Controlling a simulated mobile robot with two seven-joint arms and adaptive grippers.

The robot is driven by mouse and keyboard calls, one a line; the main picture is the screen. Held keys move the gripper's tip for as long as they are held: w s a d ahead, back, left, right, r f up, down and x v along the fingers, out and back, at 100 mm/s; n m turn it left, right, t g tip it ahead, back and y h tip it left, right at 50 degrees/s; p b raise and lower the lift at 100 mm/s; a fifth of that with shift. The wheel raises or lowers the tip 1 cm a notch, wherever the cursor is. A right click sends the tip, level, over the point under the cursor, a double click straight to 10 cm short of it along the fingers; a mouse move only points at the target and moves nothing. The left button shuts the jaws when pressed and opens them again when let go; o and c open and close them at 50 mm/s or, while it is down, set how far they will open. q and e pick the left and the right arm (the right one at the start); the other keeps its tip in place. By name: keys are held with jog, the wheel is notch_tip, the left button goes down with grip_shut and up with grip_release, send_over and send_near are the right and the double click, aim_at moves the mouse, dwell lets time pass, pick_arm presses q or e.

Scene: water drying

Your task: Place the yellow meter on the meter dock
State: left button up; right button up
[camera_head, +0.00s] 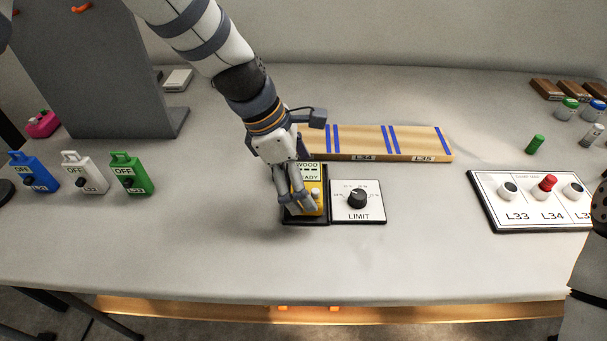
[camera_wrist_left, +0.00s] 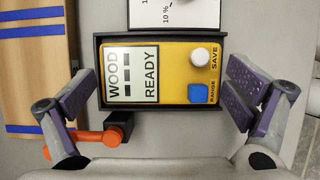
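The yellow meter (camera_wrist_left: 175,72), with a "WOOD READY" screen, a white knob and a blue button, lies inside the black rim of the meter dock (camera_wrist_left: 165,38). In the head view the meter (camera_head: 319,189) is partly hidden by my left gripper (camera_head: 300,203), and the dock's rim (camera_head: 327,212) shows beside it. In the left wrist view my left gripper (camera_wrist_left: 160,95) has its fingers wide apart, one past each end of the meter, with visible gaps between pads and meter. My right gripper is out of view; only part of my right arm shows at the right edge.
The LIMIT dial panel (camera_head: 358,215) sits right beside the dock. A wooden board (camera_head: 360,140) with blue stripes lies behind. Blue, white and green OFF tags (camera_head: 130,175) stand left; a lamp panel (camera_head: 490,216) lies right. The table front is clear.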

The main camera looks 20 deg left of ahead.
pick_arm(q)
jog(key=p+v, duration=0.1)
jog(key=v, duration=1.1)
jog(key=shift+r+p, duration=0.25)
jog(key=shift+p, duration=0.05)
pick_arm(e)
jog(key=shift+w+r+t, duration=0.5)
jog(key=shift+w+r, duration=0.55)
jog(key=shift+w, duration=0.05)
